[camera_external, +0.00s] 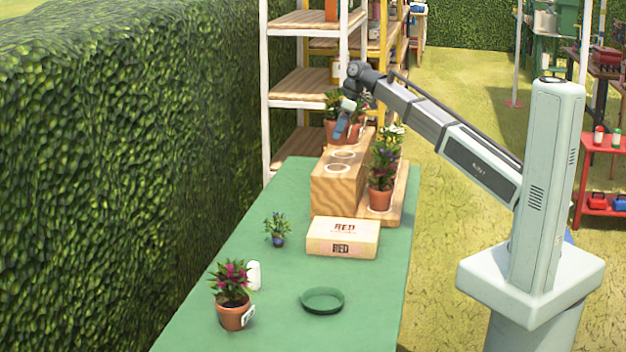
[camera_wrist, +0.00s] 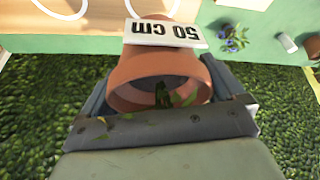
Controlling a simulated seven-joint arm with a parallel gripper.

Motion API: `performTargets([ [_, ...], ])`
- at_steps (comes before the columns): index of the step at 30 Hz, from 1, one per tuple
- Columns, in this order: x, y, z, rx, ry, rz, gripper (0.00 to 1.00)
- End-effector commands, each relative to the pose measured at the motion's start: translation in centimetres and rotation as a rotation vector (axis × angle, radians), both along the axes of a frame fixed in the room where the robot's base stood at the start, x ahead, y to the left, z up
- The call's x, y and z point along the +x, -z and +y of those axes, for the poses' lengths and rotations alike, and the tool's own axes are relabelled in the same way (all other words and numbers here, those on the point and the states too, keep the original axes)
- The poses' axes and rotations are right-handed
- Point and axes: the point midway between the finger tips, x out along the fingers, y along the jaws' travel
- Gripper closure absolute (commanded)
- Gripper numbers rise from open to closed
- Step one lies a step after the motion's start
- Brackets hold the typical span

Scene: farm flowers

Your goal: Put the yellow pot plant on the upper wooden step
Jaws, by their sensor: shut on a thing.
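My gripper (camera_wrist: 165,105) is shut on a terracotta pot (camera_wrist: 150,68) with a white "50 cm" label (camera_wrist: 165,33). Only a few green leaves show at the pot's mouth in the wrist view, so the flower colour is hidden. In the external view my gripper (camera_external: 347,118) is by the far end of the wooden steps, among terracotta pots that overlap it. The upper wooden step (camera_external: 330,182) has pale rings on top, and its near rings are bare. A plant with purple-pink flowers (camera_external: 382,172) stands on the lower wooden step (camera_external: 393,207).
A box marked RED (camera_external: 342,237), a small blue-flowered plant (camera_external: 277,230), a pink-flowered pot plant (camera_external: 232,295), a white object (camera_external: 253,275) and a green dish (camera_external: 322,300) stand on the green table (camera_external: 285,325). A hedge (camera_external: 100,180) runs along the left. Shelves (camera_external: 300,85) stand behind.

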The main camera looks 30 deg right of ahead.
Motion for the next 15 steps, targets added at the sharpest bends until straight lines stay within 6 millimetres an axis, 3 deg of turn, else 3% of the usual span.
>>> performTargets([
  [8, -0.1, 4.3, 0.0, 0.0, 0.001, 0.002, 0.53],
  [15, 0.0, 5.8, 0.0, 0.0, 0.001, 0.0, 0.53],
])
